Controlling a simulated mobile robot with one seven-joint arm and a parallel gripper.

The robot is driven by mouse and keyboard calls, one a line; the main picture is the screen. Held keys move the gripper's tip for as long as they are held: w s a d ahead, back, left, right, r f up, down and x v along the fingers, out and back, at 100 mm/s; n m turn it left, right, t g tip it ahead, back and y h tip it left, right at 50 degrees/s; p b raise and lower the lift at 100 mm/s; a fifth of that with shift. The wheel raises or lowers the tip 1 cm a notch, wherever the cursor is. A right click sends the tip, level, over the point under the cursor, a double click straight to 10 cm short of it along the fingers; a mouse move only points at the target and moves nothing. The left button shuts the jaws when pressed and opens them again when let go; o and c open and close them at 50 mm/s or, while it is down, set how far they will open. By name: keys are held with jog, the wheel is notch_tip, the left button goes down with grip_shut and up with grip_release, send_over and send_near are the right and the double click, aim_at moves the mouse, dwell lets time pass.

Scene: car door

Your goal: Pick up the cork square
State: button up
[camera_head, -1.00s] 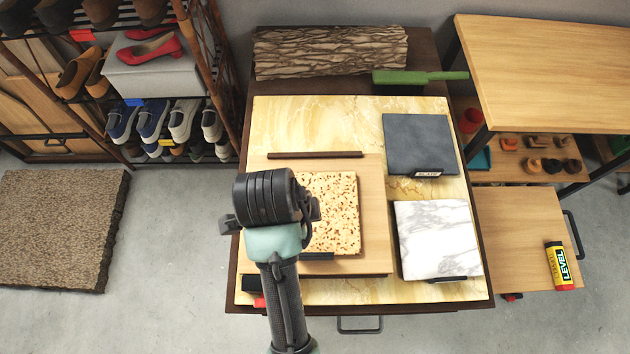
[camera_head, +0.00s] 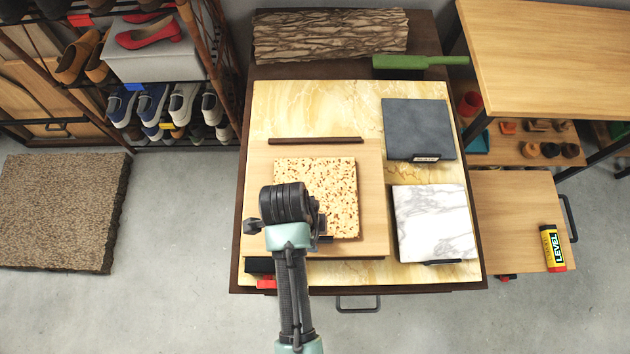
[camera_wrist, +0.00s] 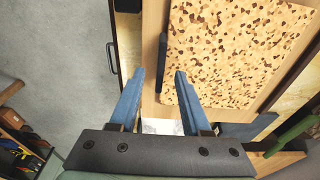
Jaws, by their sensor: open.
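The cork square (camera_head: 325,185) is a tan slab with brown flecks. It lies flat on a pale wooden board (camera_head: 376,215) on the table, and my gripper hides its lower left part in the head view. In the wrist view the cork square (camera_wrist: 235,50) fills the upper right, with a small dark bar (camera_wrist: 162,60) by its near edge. My gripper (camera_wrist: 159,73) is open and empty. Its blue fingers point toward that edge and the bar; I cannot tell the height gap. In the head view my gripper (camera_head: 324,232) is over the cork's front edge.
A dark strip (camera_head: 315,141) lies along the board's back. A slate tile (camera_head: 418,128) and a white marble tile (camera_head: 433,222) lie to the right. A bark log (camera_head: 330,38) and green brush (camera_head: 420,62) are behind. Black and red items (camera_head: 260,267) sit at the front left.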

jog(key=shift+d+f, duration=0.2)
jog(key=shift+f, duration=0.7)
jog(key=shift+d+f, duration=0.15)
jog(key=shift+f, duration=0.7)
grip_shut()
jog(key=shift+w+r, duration=0.1)
